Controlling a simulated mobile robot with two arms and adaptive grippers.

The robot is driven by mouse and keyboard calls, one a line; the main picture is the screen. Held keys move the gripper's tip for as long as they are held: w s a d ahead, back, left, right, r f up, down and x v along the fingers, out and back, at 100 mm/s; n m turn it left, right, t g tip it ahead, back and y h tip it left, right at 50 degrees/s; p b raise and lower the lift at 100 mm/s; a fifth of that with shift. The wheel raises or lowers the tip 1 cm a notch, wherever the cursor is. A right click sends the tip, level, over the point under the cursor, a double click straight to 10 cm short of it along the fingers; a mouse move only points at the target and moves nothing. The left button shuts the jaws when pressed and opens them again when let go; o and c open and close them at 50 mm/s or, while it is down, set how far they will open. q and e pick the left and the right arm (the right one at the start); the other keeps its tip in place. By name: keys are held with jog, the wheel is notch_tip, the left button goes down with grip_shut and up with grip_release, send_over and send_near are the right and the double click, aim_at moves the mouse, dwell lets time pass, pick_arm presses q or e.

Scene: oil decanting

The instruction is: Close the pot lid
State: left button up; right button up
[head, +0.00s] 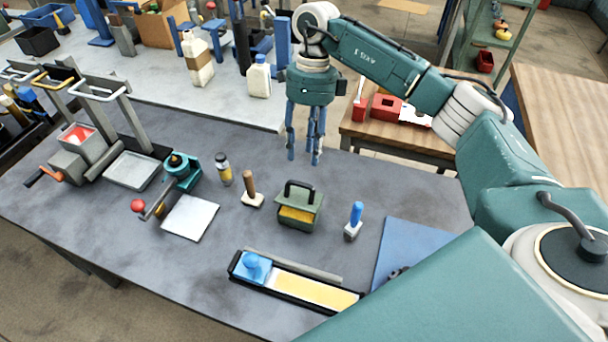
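No pot with a lid can be told for certain. A green box-shaped container (298,212) with a black top handle and a yellow front stands upright mid-table. A teal round device (184,178) with a dark knobbed top and a red-balled crank stands farther left; whether its top is a lid is unclear. My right gripper (303,157) points down with its fingers apart and nothing between them. It hangs above the table's far edge, beyond the green container and not touching it. My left gripper is out of view.
A small jar (223,170), a wooden-handled tool (251,191) and a blue-handled tool (354,221) stand near the container. A long black tray (300,301) lies in front. White bottles (259,78) stand on the table behind. A blue mat (412,243) lies at right.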

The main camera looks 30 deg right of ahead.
aim_at(302, 184)
jog(key=p+x, duration=0.2)
jog(key=x, duration=0.5)
jog(key=shift+f+p, duration=0.1)
jog(key=shift+p, duration=0.3)
jog(key=shift+x, duration=0.75)
grip_shut()
